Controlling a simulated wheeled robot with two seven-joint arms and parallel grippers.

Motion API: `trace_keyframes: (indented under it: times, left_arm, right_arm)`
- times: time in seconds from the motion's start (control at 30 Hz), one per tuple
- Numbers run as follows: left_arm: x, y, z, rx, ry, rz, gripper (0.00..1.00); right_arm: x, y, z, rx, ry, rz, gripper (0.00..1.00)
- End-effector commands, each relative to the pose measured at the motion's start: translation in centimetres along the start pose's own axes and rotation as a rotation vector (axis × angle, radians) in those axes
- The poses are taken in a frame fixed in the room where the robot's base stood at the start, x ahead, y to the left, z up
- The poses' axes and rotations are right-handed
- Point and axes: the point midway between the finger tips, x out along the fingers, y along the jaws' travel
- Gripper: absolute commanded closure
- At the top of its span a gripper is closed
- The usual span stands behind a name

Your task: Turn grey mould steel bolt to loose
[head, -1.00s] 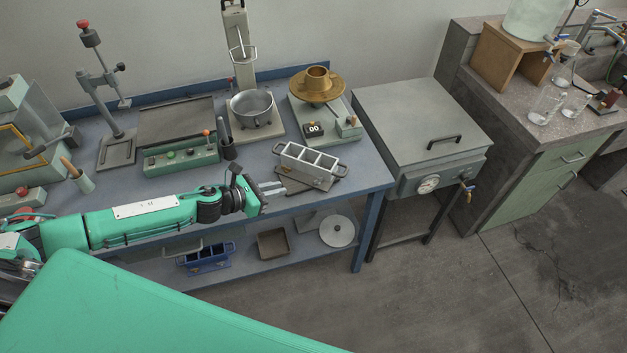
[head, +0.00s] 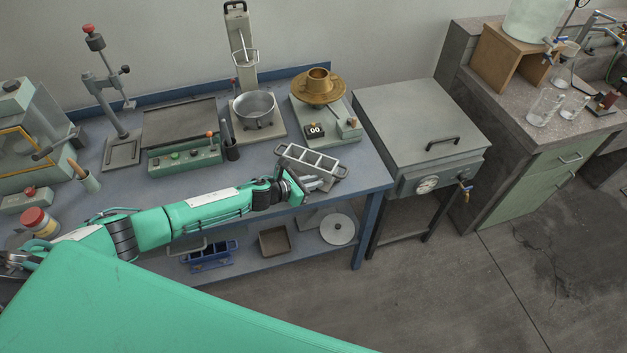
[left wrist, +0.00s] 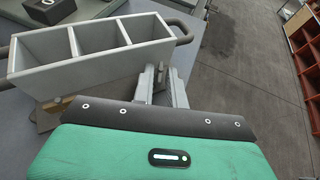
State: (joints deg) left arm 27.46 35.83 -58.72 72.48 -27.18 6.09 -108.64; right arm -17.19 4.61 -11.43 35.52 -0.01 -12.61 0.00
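The grey three-compartment mould (head: 312,158) stands at the front right of the blue bench, on a brown plate. It fills the upper left of the left wrist view (left wrist: 95,50), with a curved handle at each end. My left gripper (head: 322,184) is at the mould's front side, low and close to it. In the left wrist view its two fingers (left wrist: 163,84) stand apart beside the mould's near right end. A small grey part, perhaps the steel bolt (left wrist: 161,74), shows between them; contact cannot be made out.
Behind the mould stand a balance with a brass pan (head: 318,88) and a metal bowl (head: 254,106) on a stand. A grey lidded box (head: 420,115) is to the right. A blue mould (head: 208,256) and a tray (head: 275,242) lie on the lower shelf.

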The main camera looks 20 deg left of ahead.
Motion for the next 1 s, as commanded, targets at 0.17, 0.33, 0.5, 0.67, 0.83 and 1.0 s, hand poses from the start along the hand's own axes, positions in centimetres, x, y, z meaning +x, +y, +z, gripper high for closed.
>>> trace_keyframes:
  times: [0.17,0.33,0.5,0.67,0.83,1.0]
  left_arm:
    - [0.48,-0.05,0.00,-0.001,0.000,0.000,0.86]
    - [0.48,-0.04,-0.02,-0.001,0.000,0.000,0.86]
    - [0.46,-0.03,-0.02,-0.001,0.000,0.000,1.00]
    - [0.46,-0.05,-0.03,-0.002,0.000,0.001,1.00]
    - [0.44,-0.13,-0.06,-0.013,0.000,0.025,1.00]
    - [0.44,-0.40,-0.07,-0.043,0.000,0.092,1.00]
  right_arm:
    - [-0.08,0.00,-0.03,0.000,0.000,0.000,0.29]
    - [-0.07,0.00,-0.04,0.000,0.000,0.000,0.29]
    - [-0.07,-0.02,-0.04,0.000,0.000,0.000,0.29]
    - [-0.07,-0.02,-0.05,0.000,0.001,0.000,0.29]
    - [-0.10,-0.04,-0.06,0.000,0.001,0.000,0.29]
    - [-0.18,-0.07,-0.08,0.000,0.001,-0.001,0.29]
